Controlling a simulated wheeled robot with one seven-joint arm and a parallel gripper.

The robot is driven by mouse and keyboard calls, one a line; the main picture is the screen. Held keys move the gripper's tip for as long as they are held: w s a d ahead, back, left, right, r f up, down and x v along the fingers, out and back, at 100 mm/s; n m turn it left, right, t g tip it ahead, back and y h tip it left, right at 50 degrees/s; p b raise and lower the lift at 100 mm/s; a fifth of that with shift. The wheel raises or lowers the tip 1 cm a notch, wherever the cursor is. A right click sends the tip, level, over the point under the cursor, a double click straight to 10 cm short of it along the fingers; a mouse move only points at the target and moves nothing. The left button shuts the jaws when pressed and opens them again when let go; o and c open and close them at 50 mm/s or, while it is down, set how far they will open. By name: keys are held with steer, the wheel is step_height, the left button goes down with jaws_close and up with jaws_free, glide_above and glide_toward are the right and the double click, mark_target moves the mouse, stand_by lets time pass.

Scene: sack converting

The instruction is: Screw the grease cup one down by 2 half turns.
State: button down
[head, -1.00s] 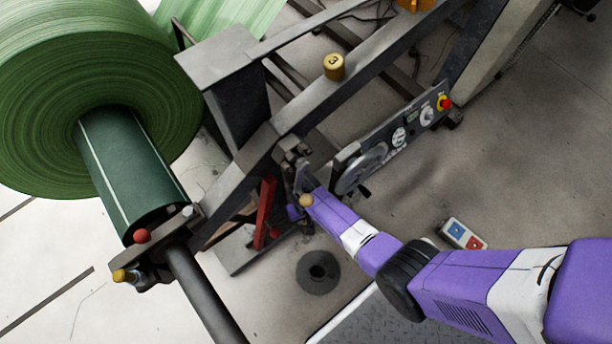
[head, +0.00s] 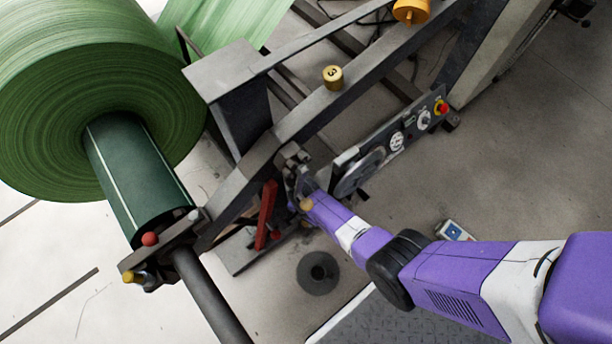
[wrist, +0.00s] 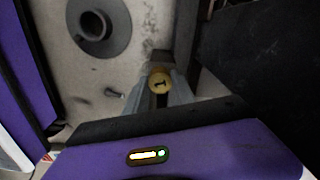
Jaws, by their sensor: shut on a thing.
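The grease cup one (wrist: 160,81) is a small round yellow-brass cap with a dark "1" on its top, in the middle of the wrist view. My gripper (wrist: 158,90) is shut on it, with a grey finger at each side of the cap. In the head view my gripper (head: 297,166) is at the machine's dark frame, below the sloping beam. The cup in its grip cannot be made out clearly there. The cup's underside and thread are hidden.
A brass cup marked "3" (head: 333,77) stands on the beam (head: 368,72). A red lever (head: 266,214) is left of my gripper, a control panel (head: 392,142) right of it. A large green roll (head: 60,120) is at left. A dark ring (head: 319,273) lies on the floor.

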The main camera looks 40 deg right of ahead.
steer(key=m, duration=0.6)
steer(key=shift+m+p, duration=0.3)
steer(key=shift+p, duration=0.05)
stand_by(0.5)
steer(key=c, duration=1.1)
jaws_free()
steer(key=shift+o, duration=0.2)
